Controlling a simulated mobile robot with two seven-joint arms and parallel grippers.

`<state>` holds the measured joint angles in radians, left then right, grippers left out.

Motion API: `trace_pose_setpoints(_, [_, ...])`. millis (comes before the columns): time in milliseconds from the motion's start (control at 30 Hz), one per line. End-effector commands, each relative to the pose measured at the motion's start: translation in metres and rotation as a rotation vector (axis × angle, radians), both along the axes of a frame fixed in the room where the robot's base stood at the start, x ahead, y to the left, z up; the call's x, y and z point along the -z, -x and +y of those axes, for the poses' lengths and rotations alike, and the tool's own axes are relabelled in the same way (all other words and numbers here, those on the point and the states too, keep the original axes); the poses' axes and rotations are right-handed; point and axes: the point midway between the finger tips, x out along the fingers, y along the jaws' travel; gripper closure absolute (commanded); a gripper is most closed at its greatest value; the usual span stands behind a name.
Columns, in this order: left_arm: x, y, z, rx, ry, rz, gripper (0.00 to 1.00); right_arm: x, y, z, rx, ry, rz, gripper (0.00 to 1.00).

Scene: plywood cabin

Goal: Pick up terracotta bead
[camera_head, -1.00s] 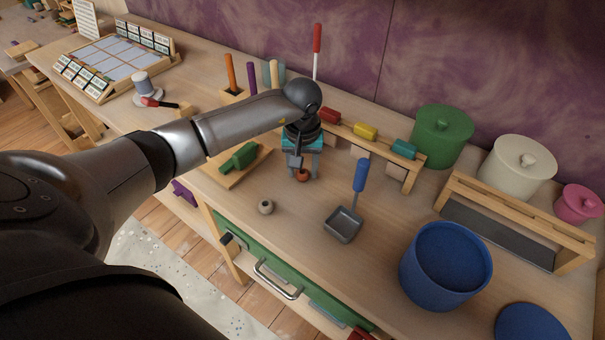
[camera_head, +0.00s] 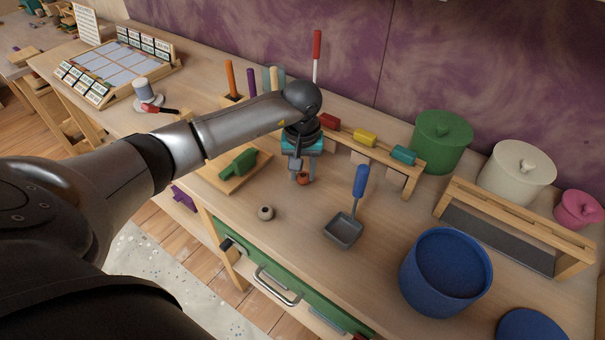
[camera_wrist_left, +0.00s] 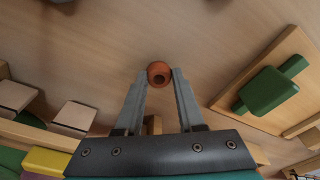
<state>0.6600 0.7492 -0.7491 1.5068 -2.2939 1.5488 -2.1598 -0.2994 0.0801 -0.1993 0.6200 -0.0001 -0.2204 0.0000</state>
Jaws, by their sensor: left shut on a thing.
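The terracotta bead (camera_head: 303,179) is a small orange-brown ball with a dark hole. It is between the fingertips of my left gripper (camera_head: 302,177), low over the bench top. In the left wrist view the bead (camera_wrist_left: 159,73) sits between the two grey fingertips (camera_wrist_left: 160,76), which are shut on it. I cannot tell whether the bead still touches the wood. My right gripper is not in view.
A beige bead (camera_head: 266,212) and a grey scoop with a blue handle (camera_head: 344,228) lie in front. A green piece on a board (camera_head: 240,163) is at the left. A wooden rack with coloured blocks (camera_head: 366,138) stands behind. A blue pot (camera_head: 446,270) is at the right.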

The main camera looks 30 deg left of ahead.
Motion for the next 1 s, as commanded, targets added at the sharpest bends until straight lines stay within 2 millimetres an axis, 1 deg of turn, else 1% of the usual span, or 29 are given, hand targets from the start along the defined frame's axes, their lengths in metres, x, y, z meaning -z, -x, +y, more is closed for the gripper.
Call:
trace_pose_setpoints(167, [-0.031, -0.001, 0.001, 0.001, -0.002, -0.006, 1.0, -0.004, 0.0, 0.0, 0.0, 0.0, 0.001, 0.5])
trace_pose_setpoints(267, [-0.056, -0.001, 0.001, 0.002, -0.003, -0.006, 1.0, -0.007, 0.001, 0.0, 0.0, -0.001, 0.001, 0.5])
trace_pose_setpoints(400, [-0.099, -0.002, 0.001, 0.001, -0.001, -0.008, 1.0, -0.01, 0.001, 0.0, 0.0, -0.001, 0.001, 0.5])
trace_pose_setpoints(500, [-0.128, -0.002, 0.001, 0.0, -0.002, -0.007, 1.0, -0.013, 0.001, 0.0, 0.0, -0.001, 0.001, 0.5])
trace_pose_setpoints(600, [-0.151, -0.001, 0.0, 0.001, -0.002, -0.005, 1.0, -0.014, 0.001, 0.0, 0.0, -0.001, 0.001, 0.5])
trace_pose_setpoints(700, [-0.169, 0.0, 0.0, 0.001, -0.002, -0.003, 1.0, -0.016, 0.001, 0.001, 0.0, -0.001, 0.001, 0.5])
trace_pose_setpoints(800, [-0.181, 0.0, 0.0, 0.0, -0.001, -0.002, 1.0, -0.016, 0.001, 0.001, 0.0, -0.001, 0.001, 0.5])
trace_pose_setpoints(1000, [-0.191, 0.0, 0.0, 0.0, 0.0, 0.0, 1.0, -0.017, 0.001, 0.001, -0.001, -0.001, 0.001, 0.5])
